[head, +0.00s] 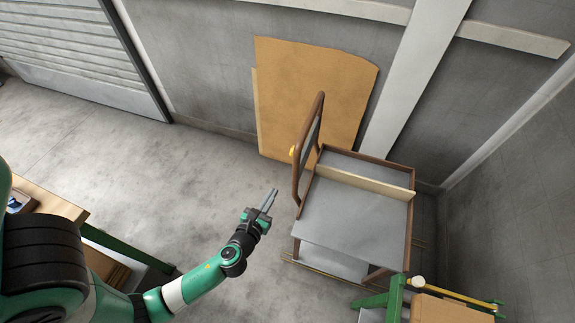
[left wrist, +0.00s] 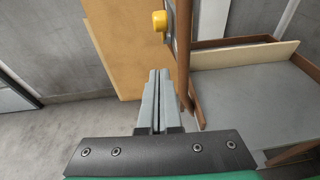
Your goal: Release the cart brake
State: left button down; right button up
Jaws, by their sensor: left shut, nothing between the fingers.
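The cart (head: 355,210) has a grey top, brown rims, a pale divider board and a brown upright handle frame (head: 300,180) on its left side. A small yellow knob (head: 292,151) sits on the handle frame, seemingly the brake control. In the left wrist view the yellow knob (left wrist: 160,20) shows at the top centre, beside the brown post (left wrist: 184,60). My left gripper (head: 270,198) is shut and empty, to the left of the cart and apart from the knob. In the left wrist view its fingers (left wrist: 158,85) are together, below the knob in the picture. My right gripper is not in view.
A large tan board (head: 315,85) leans on the grey wall behind the cart. A wooden bench (head: 50,200) stands at the left. A green frame (head: 393,300) with a tan top is at the lower right. The floor (head: 200,165) left of the cart is clear.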

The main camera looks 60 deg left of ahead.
pick_arm(q)
jog(key=r+b+x, duration=0.1)
jog(key=r+x, duration=0.2)
jog(key=x, duration=0.9)
jog(key=shift+x, duration=0.8)
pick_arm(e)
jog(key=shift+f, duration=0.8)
